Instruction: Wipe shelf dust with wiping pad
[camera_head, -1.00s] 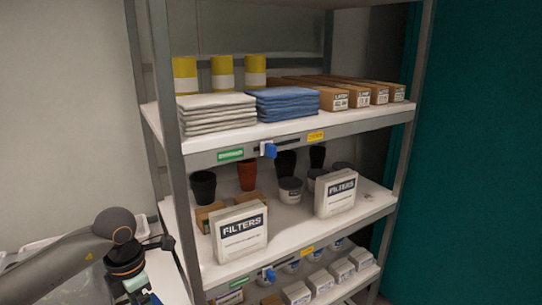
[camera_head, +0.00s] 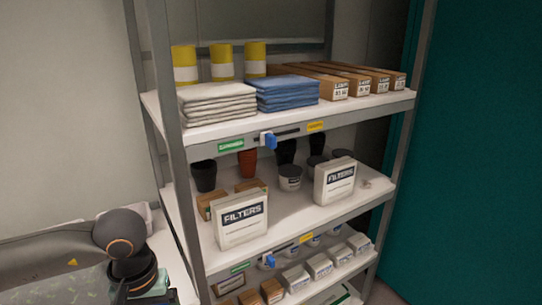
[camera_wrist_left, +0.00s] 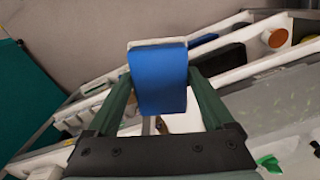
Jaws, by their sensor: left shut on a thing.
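The wiping pad (camera_wrist_left: 158,78) is a blue block with a pale strip along its far end. In the left wrist view my left gripper (camera_wrist_left: 160,88) is shut on it, with a green finger on each side. In the head view my left arm (camera_head: 120,232) comes in at the lower left, beside the rack's left post; the pad cannot be made out there. The shelf rack has a top shelf (camera_head: 215,132), a middle shelf (camera_head: 285,218) and a lower shelf. I cannot make out dust for certain; a small pale spot lies at the middle shelf's right end. My right gripper is not in view.
Folded white cloths (camera_head: 217,104), blue cloths (camera_head: 287,94), yellow-and-white cans and brown boxes (camera_head: 333,88) fill the top shelf. Two filter boxes (camera_head: 241,219) (camera_head: 334,180), pots and tubs stand on the middle shelf. Blue clips (camera_head: 269,140) stick out from the shelf edges.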

